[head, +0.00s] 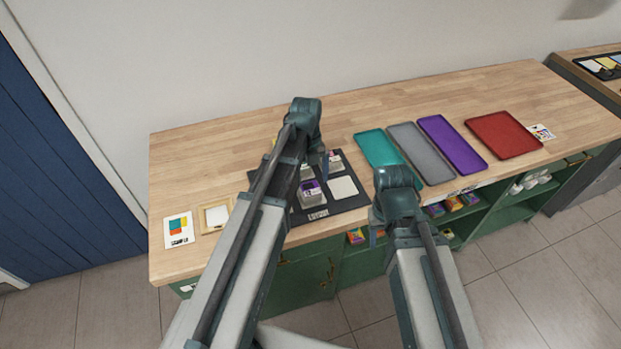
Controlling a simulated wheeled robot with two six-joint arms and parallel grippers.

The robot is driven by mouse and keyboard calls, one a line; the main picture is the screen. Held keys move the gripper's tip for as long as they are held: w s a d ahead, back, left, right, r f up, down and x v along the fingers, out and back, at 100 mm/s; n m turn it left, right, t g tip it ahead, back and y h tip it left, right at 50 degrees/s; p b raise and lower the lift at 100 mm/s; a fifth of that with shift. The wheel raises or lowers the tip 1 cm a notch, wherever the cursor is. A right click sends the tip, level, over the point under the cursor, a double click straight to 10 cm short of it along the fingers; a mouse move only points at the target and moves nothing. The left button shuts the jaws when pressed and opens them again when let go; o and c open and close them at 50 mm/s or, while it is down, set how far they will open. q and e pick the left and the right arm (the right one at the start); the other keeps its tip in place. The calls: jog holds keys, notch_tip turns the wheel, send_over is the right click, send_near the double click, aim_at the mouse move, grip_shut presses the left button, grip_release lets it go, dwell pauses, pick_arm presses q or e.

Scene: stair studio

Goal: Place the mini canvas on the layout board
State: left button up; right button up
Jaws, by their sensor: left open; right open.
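The dark layout board (350,204) lies on the wooden counter, partly hidden by my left arm. Small jars or blocks with purple labels (312,196) stand on it, next to a flat pale square (342,187); I cannot tell whether that square is a canvas or a marking. A small pale panel with a light wooden edge (216,216), which looks like the mini canvas, lies left of the board, partly behind my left arm. My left gripper (323,166) is over the board, open, its fingertips hard to see. My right gripper (375,234) is open near the counter's front edge.
A sample card (179,230) lies at the counter's left end. Teal (377,147), grey (418,151), purple (452,144) and red (503,135) trays lie to the right. Shelves with small boxes (453,205) are below. The counter's back left is clear.

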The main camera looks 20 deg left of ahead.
aim_at(309, 185)
pick_arm(q)
notch_tip(309, 185, up, 8)
jog(key=p, duration=0.6)
jog(key=s+d+n+y, duration=0.1)
jog(key=s+d+n, duration=0.4)
jog(key=n, duration=0.7)
jog(key=s+d+n+t+y, duration=0.1)
jog(key=s+d+n, duration=0.4)
jog(key=s+n, duration=0.4)
jog(key=n, duration=0.4)
jog(key=shift+s+d+f, duration=0.25)
jog(key=shift+s+d, duration=0.15)
